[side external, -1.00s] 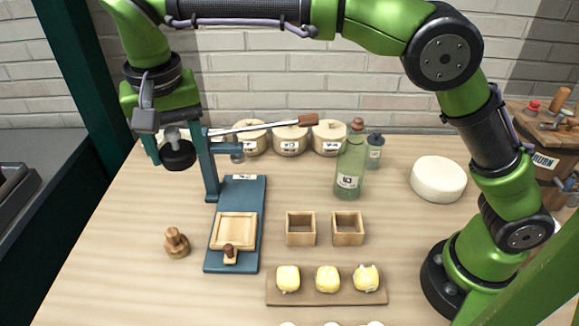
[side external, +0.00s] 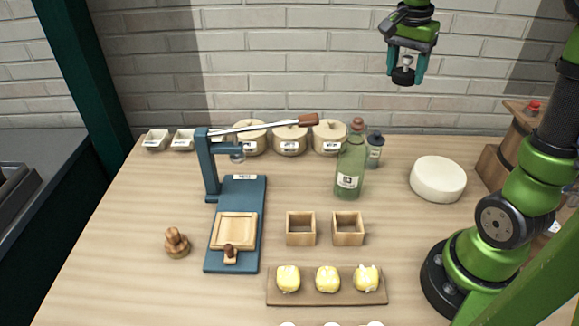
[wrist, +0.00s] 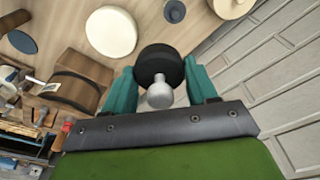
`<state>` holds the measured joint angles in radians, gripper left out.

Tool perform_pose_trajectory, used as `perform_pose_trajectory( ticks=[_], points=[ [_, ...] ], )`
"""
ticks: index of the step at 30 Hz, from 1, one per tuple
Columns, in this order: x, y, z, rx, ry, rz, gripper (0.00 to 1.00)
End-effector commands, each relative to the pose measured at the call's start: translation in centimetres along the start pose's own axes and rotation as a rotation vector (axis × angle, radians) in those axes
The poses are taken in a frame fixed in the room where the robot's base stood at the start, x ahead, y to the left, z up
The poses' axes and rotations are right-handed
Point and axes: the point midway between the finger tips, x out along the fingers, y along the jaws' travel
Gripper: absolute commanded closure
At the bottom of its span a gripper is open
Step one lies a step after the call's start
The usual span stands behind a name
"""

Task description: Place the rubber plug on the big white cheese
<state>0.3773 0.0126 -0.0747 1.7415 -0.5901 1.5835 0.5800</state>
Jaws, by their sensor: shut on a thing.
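My gripper (side external: 405,68) is raised high in front of the brick wall, to the upper left of the big white cheese in the side view. It is shut on the rubber plug (side external: 403,76), a black round piece with a grey metal knob. In the wrist view the plug (wrist: 160,66) sits between the two teal fingers, with the knob toward the camera. The big white cheese (side external: 438,179) is a plain white disc on the table at the right, with a clear top; it also shows in the wrist view (wrist: 111,32). The plug is well apart from it.
A green bottle (side external: 350,170) and a small dark jar (side external: 375,150) stand left of the cheese. A wooden churn (side external: 500,160) is behind it to the right. A blue lever press (side external: 236,215), lidded crocks (side external: 290,139) and two square wooden moulds (side external: 300,228) stand further left.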

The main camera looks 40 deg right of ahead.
Motion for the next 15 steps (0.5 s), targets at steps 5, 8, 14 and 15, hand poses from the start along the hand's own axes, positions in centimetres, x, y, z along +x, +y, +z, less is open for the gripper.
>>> perform_pose_trajectory(
  ticks=[5, 8, 14, 15],
  points=[
    [1.3, 6.8, -2.9, 0.187, -0.006, 0.019, 0.73],
    [1.8, 9.5, -3.6, 0.259, -0.009, 0.026, 0.73],
    [2.7, 13.6, -4.0, 0.370, -0.013, 0.037, 0.73],
    [2.9, 14.4, -4.0, 0.391, -0.014, 0.039, 0.73]
  ],
)
